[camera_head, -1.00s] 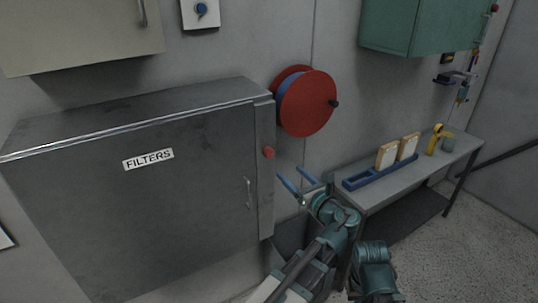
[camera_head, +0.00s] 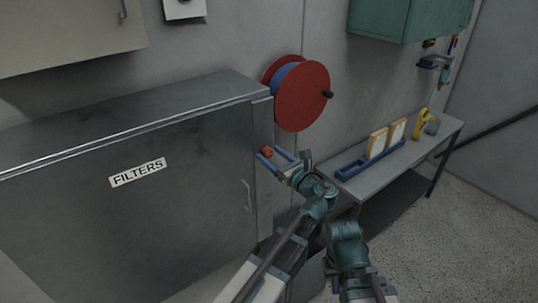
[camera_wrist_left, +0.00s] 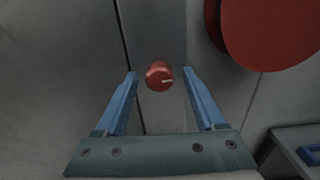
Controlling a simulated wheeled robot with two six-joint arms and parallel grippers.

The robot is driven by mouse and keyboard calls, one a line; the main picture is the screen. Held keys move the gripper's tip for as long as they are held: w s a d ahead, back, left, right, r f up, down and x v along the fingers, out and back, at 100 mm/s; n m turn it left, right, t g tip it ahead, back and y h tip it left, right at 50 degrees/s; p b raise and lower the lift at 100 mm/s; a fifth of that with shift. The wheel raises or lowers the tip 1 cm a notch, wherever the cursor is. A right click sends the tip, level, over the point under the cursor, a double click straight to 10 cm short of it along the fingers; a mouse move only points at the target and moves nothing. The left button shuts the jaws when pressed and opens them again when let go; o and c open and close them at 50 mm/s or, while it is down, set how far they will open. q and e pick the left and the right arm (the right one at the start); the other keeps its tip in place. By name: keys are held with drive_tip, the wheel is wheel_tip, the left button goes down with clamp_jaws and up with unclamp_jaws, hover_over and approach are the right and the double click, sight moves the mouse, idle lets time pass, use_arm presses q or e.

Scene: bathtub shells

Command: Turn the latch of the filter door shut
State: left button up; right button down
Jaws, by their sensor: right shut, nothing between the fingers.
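The latch is a round red knob (camera_head: 266,152) on the frame strip at the right of the grey filter door (camera_head: 90,215), labelled FILTERS. The door looks closed against its frame. In the left wrist view the knob (camera_wrist_left: 159,76) has a white mark pointing right. My left gripper (camera_head: 270,157) is open, its two blue fingers reaching toward the knob. In the left wrist view its fingertips (camera_wrist_left: 159,74) lie on either side of the knob, with clear gaps; whether they reach its depth I cannot tell. My right gripper's fingers do not show.
A red reel (camera_head: 302,94) is on the wall just above and right of the latch. A grey bench (camera_head: 376,174) at the right bears a blue rack (camera_head: 352,168) with filter panels and a yellow tool (camera_head: 420,124). A door handle (camera_head: 247,197) stands out below the latch.

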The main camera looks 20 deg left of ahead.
use_arm(q)
clamp_jaws()
drive_tip(key=shift+n, duration=0.3)
drive_tip(key=n, duration=0.3)
drive_tip(key=shift+n, duration=0.3)
drive_tip(key=n, duration=0.4)
drive_tip(key=shift+n, duration=0.3)
drive_tip(key=n, duration=0.4)
drive_tip(key=shift+f, duration=0.1)
drive_tip(key=shift+n, duration=2.5)
